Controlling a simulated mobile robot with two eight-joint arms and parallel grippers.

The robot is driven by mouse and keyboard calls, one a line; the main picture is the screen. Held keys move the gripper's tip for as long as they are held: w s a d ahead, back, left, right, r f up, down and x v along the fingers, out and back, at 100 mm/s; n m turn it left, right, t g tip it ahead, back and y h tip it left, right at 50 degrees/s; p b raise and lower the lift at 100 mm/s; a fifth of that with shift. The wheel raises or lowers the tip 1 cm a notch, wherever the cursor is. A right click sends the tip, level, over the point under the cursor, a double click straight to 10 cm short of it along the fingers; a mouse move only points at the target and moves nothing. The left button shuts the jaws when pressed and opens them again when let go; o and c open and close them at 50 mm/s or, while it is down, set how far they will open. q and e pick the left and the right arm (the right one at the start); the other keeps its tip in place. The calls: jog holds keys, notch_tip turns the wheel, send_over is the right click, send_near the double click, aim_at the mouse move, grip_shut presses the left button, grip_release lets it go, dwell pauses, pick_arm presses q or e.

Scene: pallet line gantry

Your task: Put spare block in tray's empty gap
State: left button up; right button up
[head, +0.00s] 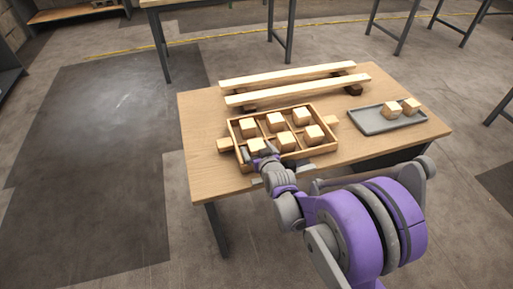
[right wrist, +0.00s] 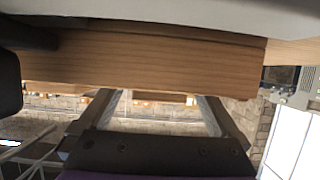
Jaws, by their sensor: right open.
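A wooden tray (head: 326,123) with dividers lies on the table and holds several pale wooden blocks in two rows. The front-left block (head: 256,144) is in the tray's near left corner, right at my right gripper (head: 259,155). That gripper is open, with fingers apart at the block; whether they touch it I cannot tell. All the cells I can see hold a block, and the gripper partly hides the near left corner. In the right wrist view my fingers (right wrist: 160,105) stand apart, and a close wooden surface (right wrist: 140,62) covers their tips. My left gripper is not in view.
Two long wooden rails (head: 290,74) and (head: 300,90) lie behind the wooden tray. The table (head: 208,180) is bare at its left.

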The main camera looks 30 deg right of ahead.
jog(key=p+v, duration=0.2)
jog(key=v, duration=0.8)
jog(key=shift+s+a, duration=0.15)
jog(key=shift+s, duration=0.2)
jog(key=s+a+f+n+g+y, duration=0.1)
jog(key=s+a+g, duration=0.3)
jog(key=s, duration=0.6)
jog(key=s+a+f+n+g+y, duration=0.1)
jog(key=s+a+g, duration=0.3)
jog(key=s+a, duration=0.4)
jog(key=shift+s+a+n+y, duration=0.25)
jog(key=shift+s+y, duration=0.25)
jog(key=shift+s, duration=0.75)
